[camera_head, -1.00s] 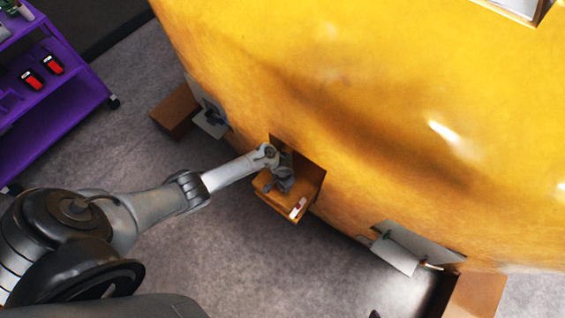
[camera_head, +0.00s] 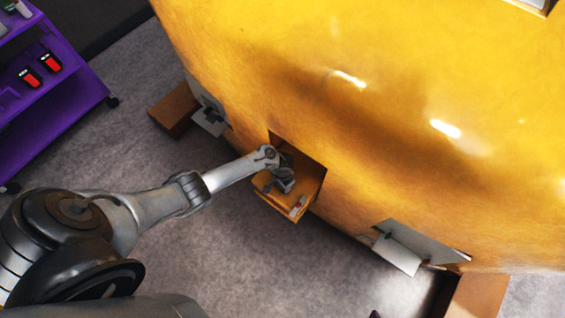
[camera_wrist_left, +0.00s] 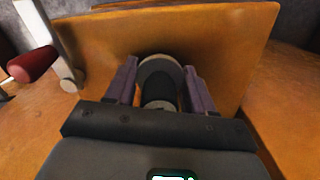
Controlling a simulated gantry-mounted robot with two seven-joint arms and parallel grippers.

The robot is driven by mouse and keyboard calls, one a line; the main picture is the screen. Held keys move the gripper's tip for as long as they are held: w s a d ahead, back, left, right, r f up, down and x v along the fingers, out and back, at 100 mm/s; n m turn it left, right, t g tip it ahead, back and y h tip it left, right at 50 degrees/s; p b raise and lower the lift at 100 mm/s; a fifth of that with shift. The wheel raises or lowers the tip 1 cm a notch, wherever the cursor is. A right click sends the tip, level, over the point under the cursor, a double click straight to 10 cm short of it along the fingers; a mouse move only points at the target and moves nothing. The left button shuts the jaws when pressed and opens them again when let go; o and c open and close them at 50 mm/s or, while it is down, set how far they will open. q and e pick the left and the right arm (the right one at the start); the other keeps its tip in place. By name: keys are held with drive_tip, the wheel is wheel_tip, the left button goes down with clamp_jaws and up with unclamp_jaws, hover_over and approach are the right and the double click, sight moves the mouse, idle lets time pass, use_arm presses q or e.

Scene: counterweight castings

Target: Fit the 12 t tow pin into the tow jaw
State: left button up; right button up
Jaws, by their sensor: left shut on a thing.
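My left gripper (camera_head: 283,184) is in the square opening at the foot of the yellow casting, at the orange-brown tow jaw (camera_head: 286,211). In the left wrist view, its two purple-grey fingers (camera_wrist_left: 160,88) are shut on a dark round piece with a grey ring-shaped rim, which looks like the tow pin (camera_wrist_left: 160,70). An orange jaw plate (camera_wrist_left: 225,45) stands right behind the pin. The pin's lower end and any hole are hidden, so I cannot tell whether it is inserted. My right gripper is not in view.
A red handle (camera_wrist_left: 33,64) on a silver bar sits left of the fingers. The yellow casting (camera_head: 350,120) fills the upper right. Open grey brackets (camera_head: 400,250) stand along its foot. A purple cart (camera_head: 75,85) is at far left. Grey floor (camera_head: 250,260) is clear.

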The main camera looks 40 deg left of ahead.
use_arm(q)
drive_tip(key=shift+w+f, duration=0.1)
drive_tip(key=o, duration=1.2)
drive_tip(key=shift+o, duration=0.2)
drive_tip(key=shift+f, duration=0.15)
wheel_tip(320, 180, up, 10)
drive_tip(key=p, duration=0.4)
drive_tip(key=shift+f, duration=0.15)
drive_tip(key=shift+r, duration=0.65)
